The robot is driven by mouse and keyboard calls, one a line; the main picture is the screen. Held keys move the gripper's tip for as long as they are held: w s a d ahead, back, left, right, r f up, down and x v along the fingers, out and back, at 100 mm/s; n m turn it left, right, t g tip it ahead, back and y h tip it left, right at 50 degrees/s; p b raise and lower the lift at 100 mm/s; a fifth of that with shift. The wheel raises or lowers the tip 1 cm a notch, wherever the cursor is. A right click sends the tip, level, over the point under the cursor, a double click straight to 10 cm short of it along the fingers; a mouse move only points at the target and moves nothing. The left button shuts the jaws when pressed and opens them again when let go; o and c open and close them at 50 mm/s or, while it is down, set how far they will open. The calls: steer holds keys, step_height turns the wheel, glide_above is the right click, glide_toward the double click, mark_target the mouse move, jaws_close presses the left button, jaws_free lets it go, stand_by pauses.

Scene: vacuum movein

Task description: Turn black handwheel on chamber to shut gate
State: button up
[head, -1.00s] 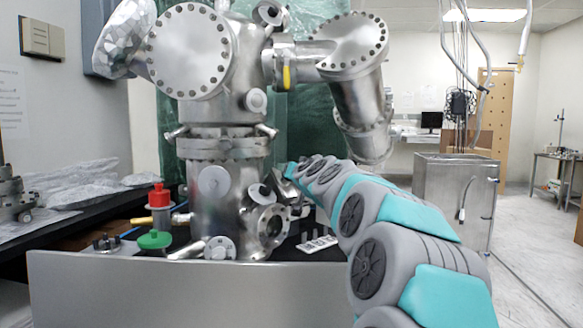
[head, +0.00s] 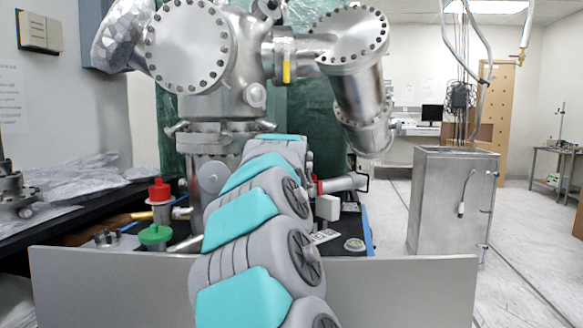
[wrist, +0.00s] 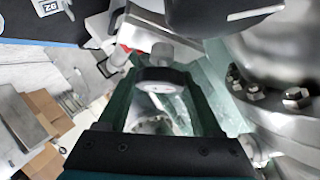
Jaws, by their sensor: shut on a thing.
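The black handwheel (wrist: 160,76) shows in the wrist view as a dark rim with a pale face. It sits between the two dark fingers of my gripper (wrist: 163,84), which is shut on it. Behind it is a metal body with a short stem. The steel chamber (head: 196,103) stands upright in the head view, and its curved bolted side (wrist: 280,60) fills the right of the wrist view. In the head view my arm covers the lower front of the chamber, and hides my gripper and the handwheel.
A steel tube with a red ring (head: 342,183) sticks out right of my arm. A red-capped fitting (head: 160,191) and a green knob (head: 155,235) stand on the left. A steel tank (head: 452,205) is at the right, with open floor beyond.

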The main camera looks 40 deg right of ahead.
steer(key=shift+m+g, duration=1.5)
steer(key=shift+m, duration=0.6)
steer(key=shift+m+g, duration=0.3)
steer(key=shift+m, duration=0.1)
steer(key=shift+f, duration=0.1)
steer(key=o, duration=1.4)
steer(key=shift+c, duration=0.2)
steer(key=shift+s, duration=0.1)
